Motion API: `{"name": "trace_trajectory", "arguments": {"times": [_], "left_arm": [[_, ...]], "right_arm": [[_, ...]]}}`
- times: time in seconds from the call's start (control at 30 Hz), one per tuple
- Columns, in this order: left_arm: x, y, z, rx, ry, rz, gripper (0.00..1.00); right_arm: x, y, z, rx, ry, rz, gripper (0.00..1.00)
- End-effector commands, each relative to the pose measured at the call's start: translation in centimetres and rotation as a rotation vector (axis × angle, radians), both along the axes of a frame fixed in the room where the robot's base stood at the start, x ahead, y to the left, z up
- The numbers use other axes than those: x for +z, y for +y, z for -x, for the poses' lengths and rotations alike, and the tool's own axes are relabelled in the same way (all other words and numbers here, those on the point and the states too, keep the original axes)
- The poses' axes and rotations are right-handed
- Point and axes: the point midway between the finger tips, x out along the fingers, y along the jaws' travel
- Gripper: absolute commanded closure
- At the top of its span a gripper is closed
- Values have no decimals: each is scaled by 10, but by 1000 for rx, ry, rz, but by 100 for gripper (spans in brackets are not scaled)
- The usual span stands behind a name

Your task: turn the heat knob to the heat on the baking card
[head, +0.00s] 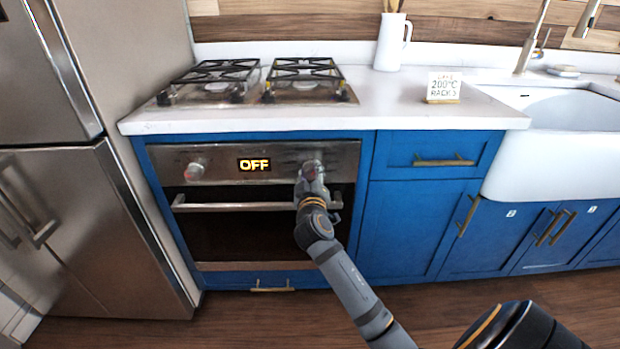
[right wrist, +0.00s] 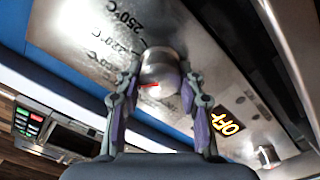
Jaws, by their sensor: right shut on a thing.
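The heat knob (right wrist: 160,75) is a round metal knob on the oven's control panel, with a red pointer mark and temperature markings such as 250°C beside it. My right gripper (right wrist: 155,95) is shut on it, one finger on each side. In the head view the right gripper (head: 312,178) covers much of the knob, at the right of the panel. The oven display (head: 254,164) reads OFF in yellow. The baking card (head: 443,87) stands on the counter and reads 200°C, with another line that looks like RACK 3. My left gripper is not in view.
A second knob (head: 195,170) is at the left of the panel. The oven handle (head: 235,206) runs just below, close to my right gripper. A gas hob (head: 262,80), a white jug (head: 392,42) and a sink (head: 560,115) are along the counter.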

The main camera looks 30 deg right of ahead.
Motion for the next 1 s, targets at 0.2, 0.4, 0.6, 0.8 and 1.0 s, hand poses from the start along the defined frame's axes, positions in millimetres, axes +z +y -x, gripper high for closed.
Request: {"name": "trace_trajectory", "arguments": {"times": [0.2,0.4,0.6,0.8,1.0], "left_arm": [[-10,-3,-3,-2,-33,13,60],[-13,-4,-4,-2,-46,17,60],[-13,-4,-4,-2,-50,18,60],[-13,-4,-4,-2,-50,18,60],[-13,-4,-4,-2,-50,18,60]], "right_arm": [[-3,0,0,-1,-39,-71,94],[-3,-1,0,-2,-55,-100,94],[-2,-1,1,-2,-58,-105,94],[-2,-1,1,-2,-57,-105,94],[-2,-1,0,-2,-59,-103,39]]}}
